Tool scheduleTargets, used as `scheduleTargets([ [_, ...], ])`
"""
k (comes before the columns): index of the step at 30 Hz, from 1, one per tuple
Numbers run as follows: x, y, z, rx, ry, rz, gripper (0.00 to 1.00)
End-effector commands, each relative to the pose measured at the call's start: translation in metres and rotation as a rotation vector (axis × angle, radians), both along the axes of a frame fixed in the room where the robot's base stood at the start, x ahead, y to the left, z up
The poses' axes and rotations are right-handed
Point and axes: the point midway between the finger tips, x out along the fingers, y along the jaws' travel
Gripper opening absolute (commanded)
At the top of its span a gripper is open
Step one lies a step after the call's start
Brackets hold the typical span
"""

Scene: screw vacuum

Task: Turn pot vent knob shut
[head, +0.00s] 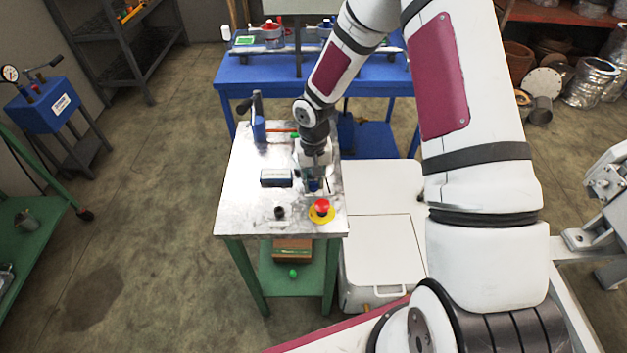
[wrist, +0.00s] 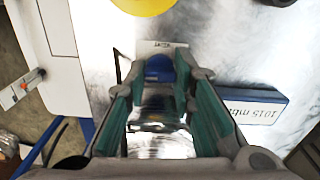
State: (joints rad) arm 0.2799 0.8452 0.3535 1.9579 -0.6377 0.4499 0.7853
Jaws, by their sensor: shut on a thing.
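The blue knob (wrist: 159,68) shows between my fingertips in the wrist view, in front of a small white label plate (wrist: 162,46). My gripper (wrist: 158,80) has green-padded fingers, one on each side of the knob, and is shut on it. A shiny metal cylinder (wrist: 160,118), seemingly part of the pot, lies between the fingers nearer the camera. In the head view my gripper (head: 315,182) is low over the right side of the metal-topped table (head: 240,190), with a bit of blue at its tip. The fingers hide most of the pot and the knob's sides.
A red button on a yellow base (head: 321,211) stands close in front of my gripper. A dark blue display box (head: 276,178) reading 1015 mbar is just left of it. A small black knob (head: 279,212) sits near the front edge. A white cabinet (head: 380,235) stands right of the table.

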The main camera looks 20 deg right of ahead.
Motion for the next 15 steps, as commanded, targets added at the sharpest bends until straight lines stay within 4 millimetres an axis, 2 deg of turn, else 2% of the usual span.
scheduleTargets([
  [15, 0.0003, 0.0001, 0.0000, 0.000, -0.001, 0.379, 0.00],
])
